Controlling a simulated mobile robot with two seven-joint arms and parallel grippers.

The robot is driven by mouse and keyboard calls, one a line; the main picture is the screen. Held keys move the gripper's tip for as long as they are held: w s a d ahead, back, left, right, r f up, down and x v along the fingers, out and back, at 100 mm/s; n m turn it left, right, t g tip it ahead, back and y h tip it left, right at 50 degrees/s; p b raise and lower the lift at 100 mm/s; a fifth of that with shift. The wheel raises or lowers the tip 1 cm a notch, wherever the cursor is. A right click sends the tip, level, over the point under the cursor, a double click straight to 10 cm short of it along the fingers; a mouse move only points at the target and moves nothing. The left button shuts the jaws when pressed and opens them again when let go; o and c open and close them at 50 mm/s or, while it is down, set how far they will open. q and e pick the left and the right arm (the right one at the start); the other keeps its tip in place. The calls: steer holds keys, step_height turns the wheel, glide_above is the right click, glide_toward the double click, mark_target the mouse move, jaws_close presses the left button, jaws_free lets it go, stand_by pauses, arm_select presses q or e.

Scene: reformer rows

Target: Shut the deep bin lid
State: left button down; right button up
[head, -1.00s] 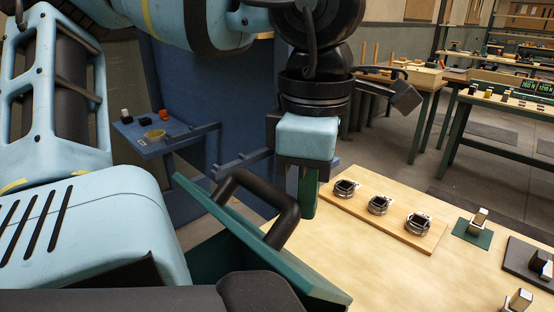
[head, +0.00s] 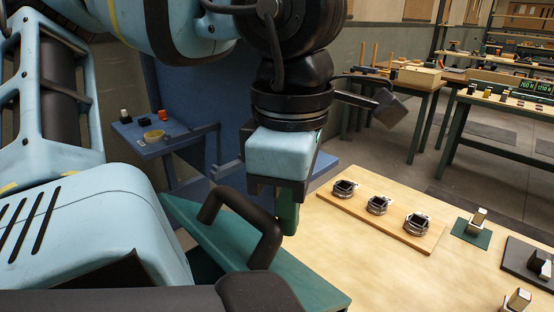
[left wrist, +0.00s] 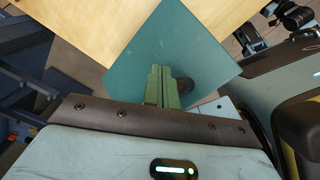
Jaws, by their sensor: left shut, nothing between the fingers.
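The deep bin lid is a dark green panel (head: 285,274) with a thick black arched handle (head: 268,240). It is tilted, part open, at the lower middle of the head view. Below its left part a strip of the dark green bin (head: 205,268) shows; the rest is hidden by the lid and my arm. My left gripper (head: 288,218) is shut and empty, green fingers pointing down, just beyond the handle at the lid's far side. In the left wrist view the fingers (left wrist: 162,88) overlap the lid (left wrist: 165,45); contact cannot be told. My right gripper is out of view.
A wooden bench (head: 370,265) lies right of the lid, with a board (head: 385,223) holding several dark ring-shaped parts. A green pad (head: 472,233) and dark pad (head: 530,262) bear small blocks. A blue shelf (head: 150,137) with small items stands at the left.

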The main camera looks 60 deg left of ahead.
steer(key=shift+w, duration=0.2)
arm_select(q)
step_height(320, 180, up, 8)
steer(key=p, duration=0.4)
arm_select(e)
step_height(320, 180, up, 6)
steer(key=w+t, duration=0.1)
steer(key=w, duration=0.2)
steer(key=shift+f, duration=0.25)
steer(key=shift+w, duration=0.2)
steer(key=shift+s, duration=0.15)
